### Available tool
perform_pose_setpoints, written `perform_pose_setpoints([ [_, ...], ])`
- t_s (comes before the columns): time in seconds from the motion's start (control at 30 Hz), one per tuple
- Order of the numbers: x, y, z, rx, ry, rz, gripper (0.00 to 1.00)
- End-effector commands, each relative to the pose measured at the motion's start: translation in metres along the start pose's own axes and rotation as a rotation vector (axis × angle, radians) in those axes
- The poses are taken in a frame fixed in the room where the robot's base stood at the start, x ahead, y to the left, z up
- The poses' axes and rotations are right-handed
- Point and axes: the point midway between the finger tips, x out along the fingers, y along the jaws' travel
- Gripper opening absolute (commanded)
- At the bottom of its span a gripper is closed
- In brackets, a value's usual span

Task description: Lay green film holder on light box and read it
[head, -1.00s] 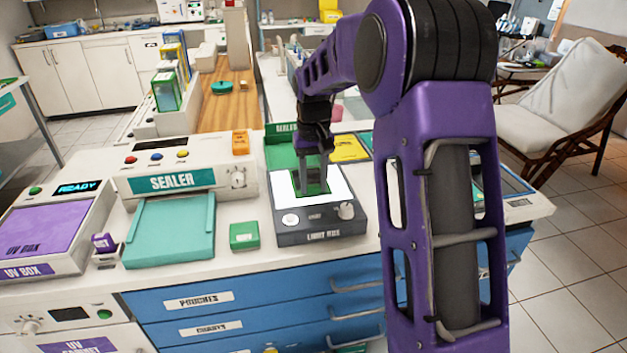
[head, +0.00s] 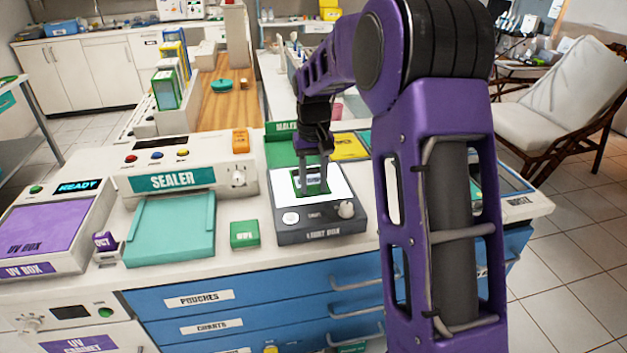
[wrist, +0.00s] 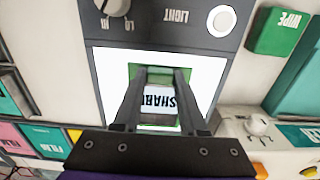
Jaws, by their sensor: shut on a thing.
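The light box (head: 321,235) is a dark grey unit with a bright white panel (head: 332,196), a knob and a round white button. The green film holder (head: 297,184) is at the panel, with a pale label facing up. In the wrist view the holder (wrist: 155,76) shows between the fingers, its label (wrist: 160,100) partly covered. My gripper (head: 314,188) is shut on the holder, a finger on each side. I cannot tell whether the holder rests fully on the panel.
A small green box (head: 244,234) stands left of the light box. The sealer (head: 175,182) and teal tray (head: 170,230) are further left. A yellow pad (head: 350,146) lies behind the box. Blue drawers (head: 260,305) are below the counter edge.

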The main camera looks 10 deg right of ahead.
Motion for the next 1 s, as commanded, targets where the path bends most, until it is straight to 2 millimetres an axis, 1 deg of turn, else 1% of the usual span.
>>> perform_pose_setpoints([
  [0.1,0.0,0.0,0.0,0.0,0.0,0.0,0.0],
  [0.13,0.0,0.0,0.0,0.0,0.0,0.0,0.45],
  [0.27,0.0,0.0,0.0,0.0,0.0,0.0,0.68],
  [0.3,0.0,0.0,0.0,0.0,0.0,0.0,0.76],
  [0.57,0.0,0.0,0.0,0.0,0.0,0.0,0.76],
  [0.67,-0.004,0.0,0.0,0.0,0.001,0.0,0.76],
  [0.77,-0.015,0.0,-0.001,0.0,0.004,0.0,0.76],
  [0.87,-0.035,0.0,-0.001,0.0,0.006,0.0,0.76],
  [1.0,-0.07,0.0,-0.001,0.0,0.006,0.0,0.76],
])
